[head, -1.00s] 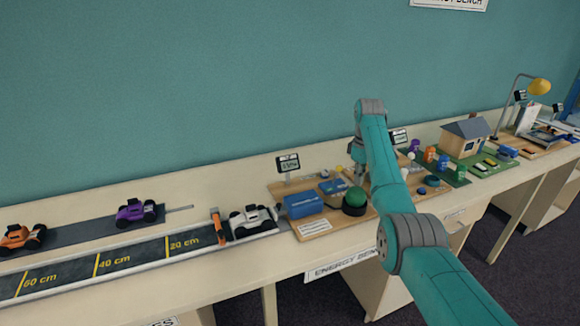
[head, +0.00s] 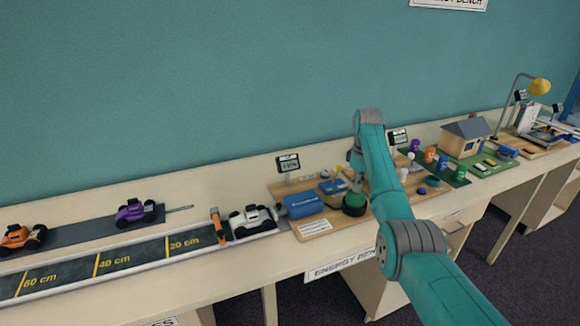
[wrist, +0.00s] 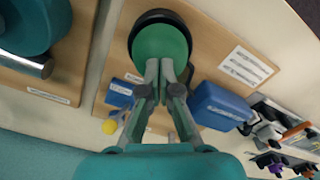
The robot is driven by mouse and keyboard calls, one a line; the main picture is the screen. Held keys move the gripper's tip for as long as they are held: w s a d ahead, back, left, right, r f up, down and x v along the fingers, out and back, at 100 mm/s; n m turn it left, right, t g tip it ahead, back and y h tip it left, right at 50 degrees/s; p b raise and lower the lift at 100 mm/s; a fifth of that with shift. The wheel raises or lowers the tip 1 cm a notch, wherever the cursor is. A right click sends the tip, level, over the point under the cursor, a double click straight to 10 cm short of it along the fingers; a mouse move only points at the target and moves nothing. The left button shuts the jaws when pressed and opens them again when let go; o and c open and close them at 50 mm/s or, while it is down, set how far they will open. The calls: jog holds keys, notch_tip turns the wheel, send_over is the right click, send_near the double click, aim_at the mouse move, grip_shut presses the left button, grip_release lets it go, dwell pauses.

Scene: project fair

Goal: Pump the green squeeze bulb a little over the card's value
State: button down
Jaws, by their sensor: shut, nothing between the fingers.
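The green squeeze bulb (head: 354,205) sits in a black base near the front of the wooden board (head: 340,227). In the wrist view the round bulb (wrist: 160,42) fills the dark ring. My gripper (wrist: 160,66) is shut and empty, its fingertips over the bulb's near edge in that view. In the head view my gripper (head: 355,186) is right above the bulb and hides part of its top. I cannot tell whether it touches or presses the bulb. A white card (head: 313,226) with print lies at the board's front left, too small to read. A small display (head: 288,163) stands behind.
A blue box (head: 305,205) stands left of the bulb, beside a track with a white car (head: 251,219). A blue block (head: 333,187) and a yellow ball (wrist: 109,127) lie behind the bulb. A model house (head: 464,138) is further right.

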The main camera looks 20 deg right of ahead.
jog(key=shift+f, duration=0.45)
jog(key=shift+r, duration=1.85)
jog(key=shift+f, duration=0.15)
jog(key=shift+f, duration=1.7)
jog(key=shift+r, duration=1.8)
jog(key=shift+f, duration=0.1)
